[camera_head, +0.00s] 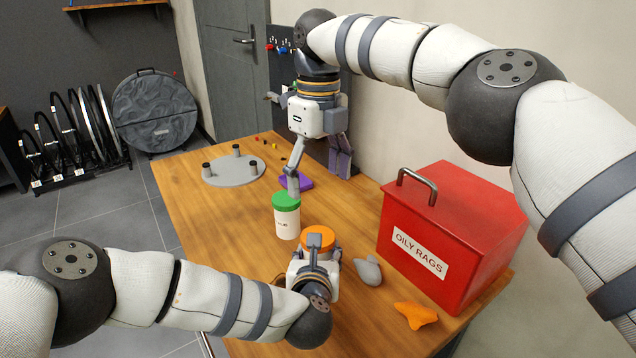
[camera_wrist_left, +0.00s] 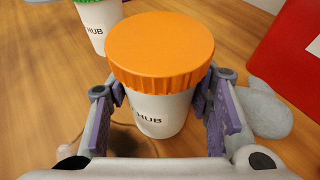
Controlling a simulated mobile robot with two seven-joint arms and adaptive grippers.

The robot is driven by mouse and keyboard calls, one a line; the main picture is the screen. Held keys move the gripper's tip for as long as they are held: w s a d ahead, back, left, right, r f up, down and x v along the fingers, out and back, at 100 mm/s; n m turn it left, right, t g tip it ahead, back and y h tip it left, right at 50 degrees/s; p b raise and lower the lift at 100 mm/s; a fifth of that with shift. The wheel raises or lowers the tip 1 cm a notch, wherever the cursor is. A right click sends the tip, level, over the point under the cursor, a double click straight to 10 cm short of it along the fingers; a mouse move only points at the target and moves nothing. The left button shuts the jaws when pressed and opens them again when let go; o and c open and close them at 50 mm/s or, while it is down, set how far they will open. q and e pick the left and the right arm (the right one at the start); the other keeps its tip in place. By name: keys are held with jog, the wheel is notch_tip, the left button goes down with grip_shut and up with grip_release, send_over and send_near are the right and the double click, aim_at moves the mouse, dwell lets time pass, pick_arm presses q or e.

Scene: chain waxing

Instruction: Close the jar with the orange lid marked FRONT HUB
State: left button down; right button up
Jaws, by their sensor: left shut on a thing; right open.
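A white jar (camera_wrist_left: 158,112) with an orange ribbed lid (camera_wrist_left: 160,45) on its top stands between the fingers of my left gripper (camera_wrist_left: 162,108). The gripper is shut on the jar, with a purple pad at each side just below the lid. "HUB" is readable on the jar; any word above it is hidden, and I see no marking on the lid. In the head view the orange lid (camera_head: 311,236) shows behind my left wrist. My right gripper (camera_head: 316,170) is open and empty, its nearer finger just above a second white jar (camera_head: 286,224) with a green lid (camera_head: 285,200).
A red box (camera_head: 470,225) marked OILY RAGS stands at the right. A grey lump (camera_head: 369,271) and an orange cloth-like piece (camera_head: 416,315) lie before it. A grey disc with black pegs (camera_head: 228,173) is at the back left. The left part of the wooden table (camera_head: 215,225) is clear.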

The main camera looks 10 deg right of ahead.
pick_arm(q)
jog(key=c, duration=0.7)
grip_release()
jog(key=v, duration=1.2)
